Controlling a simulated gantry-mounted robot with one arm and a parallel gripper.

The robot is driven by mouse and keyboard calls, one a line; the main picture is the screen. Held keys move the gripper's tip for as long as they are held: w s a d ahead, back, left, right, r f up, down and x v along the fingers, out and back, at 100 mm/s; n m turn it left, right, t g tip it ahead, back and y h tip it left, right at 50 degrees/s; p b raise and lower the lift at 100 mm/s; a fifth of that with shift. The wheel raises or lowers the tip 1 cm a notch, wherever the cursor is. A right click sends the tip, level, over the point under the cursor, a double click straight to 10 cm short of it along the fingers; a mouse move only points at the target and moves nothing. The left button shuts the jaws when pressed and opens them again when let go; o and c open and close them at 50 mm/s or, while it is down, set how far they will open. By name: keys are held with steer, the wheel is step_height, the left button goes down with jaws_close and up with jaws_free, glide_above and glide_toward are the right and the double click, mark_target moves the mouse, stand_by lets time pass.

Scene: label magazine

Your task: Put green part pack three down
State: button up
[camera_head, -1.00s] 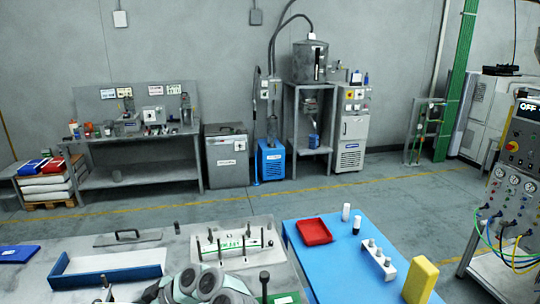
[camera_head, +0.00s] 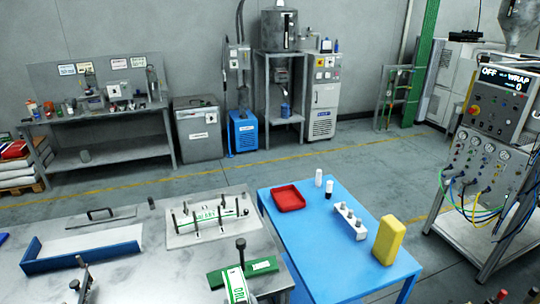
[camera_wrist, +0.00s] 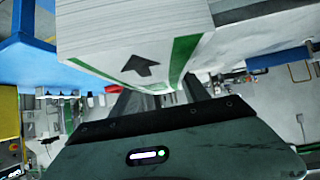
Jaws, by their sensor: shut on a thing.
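In the wrist view my gripper (camera_wrist: 160,97) is shut on a thick white pack (camera_wrist: 125,30) with green bands and a dark arrow on its near face. The pack fills the upper middle of that view and hides what lies behind it. No number shows on its visible faces. My gripper does not clearly show in the head view. There, a white pack with green lettering (camera_head: 238,287) stands at the bottom edge, in front of a green block (camera_head: 262,267); I cannot tell whether it is the held one.
A dark post (camera_head: 241,250) rises beside the green block. A white fixture plate (camera_head: 208,226) with several pins and a blue-walled tray (camera_head: 84,258) are on the grey table. The blue table (camera_head: 335,270) holds a red tray (camera_head: 288,198), a white peg rack (camera_head: 351,222) and a yellow block (camera_head: 389,240).

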steer(key=s+d+m+h+p, duration=0.1)
steer(key=s+d+m+h, duration=0.25)
steer(key=d, duration=0.55)
step_height(320, 180, up, 23)
steer(key=p, duration=2.2)
steer(key=shift+s+a+n+y, duration=0.15)
steer(key=shift+a+n+y, duration=0.2)
steer(key=shift+d+f, duration=0.1)
